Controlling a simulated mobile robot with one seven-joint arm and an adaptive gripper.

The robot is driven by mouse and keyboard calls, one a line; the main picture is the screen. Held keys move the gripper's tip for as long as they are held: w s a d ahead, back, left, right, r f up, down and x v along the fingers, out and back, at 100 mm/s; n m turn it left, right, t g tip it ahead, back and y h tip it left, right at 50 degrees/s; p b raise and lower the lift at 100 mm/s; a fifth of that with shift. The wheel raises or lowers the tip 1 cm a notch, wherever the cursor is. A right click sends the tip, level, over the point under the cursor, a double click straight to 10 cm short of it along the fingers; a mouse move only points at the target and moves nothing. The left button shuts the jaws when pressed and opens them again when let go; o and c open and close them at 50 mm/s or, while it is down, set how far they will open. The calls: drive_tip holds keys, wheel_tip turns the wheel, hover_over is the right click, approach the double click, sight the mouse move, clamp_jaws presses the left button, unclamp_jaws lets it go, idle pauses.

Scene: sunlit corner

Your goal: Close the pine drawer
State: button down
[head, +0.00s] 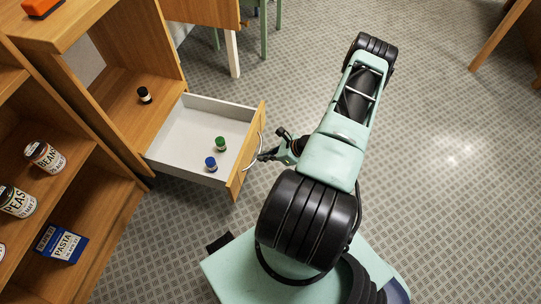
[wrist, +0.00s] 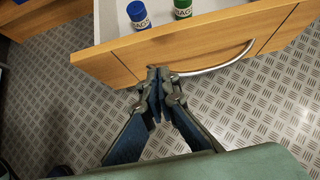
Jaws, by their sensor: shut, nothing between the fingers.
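The pine drawer (head: 203,131) is pulled out of its cabinet in the head view, with a white inside and a wooden front (head: 247,152). In the wrist view the drawer front (wrist: 195,43) carries a curved metal handle (wrist: 222,66). My gripper (head: 262,157) is shut and empty at the outer side of the front. In the wrist view its fingertips (wrist: 158,72) are at the left end of the handle; I cannot tell whether they touch.
A dark bottle (head: 144,95) stands on the cabinet board behind the drawer. A green chair (head: 264,30) stands behind. The patterned floor at right is clear.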

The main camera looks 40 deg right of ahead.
sight(243, 157)
drive_tip(key=w+a, duration=0.1)
drive_tip(key=w+a+f, duration=0.2)
drive_tip(key=w, duration=0.1)
drive_tip(key=shift+b, duration=0.4)
drive_tip(key=shift+w+a+r, duration=0.1)
drive_tip(key=shift+w+a, duration=0.2)
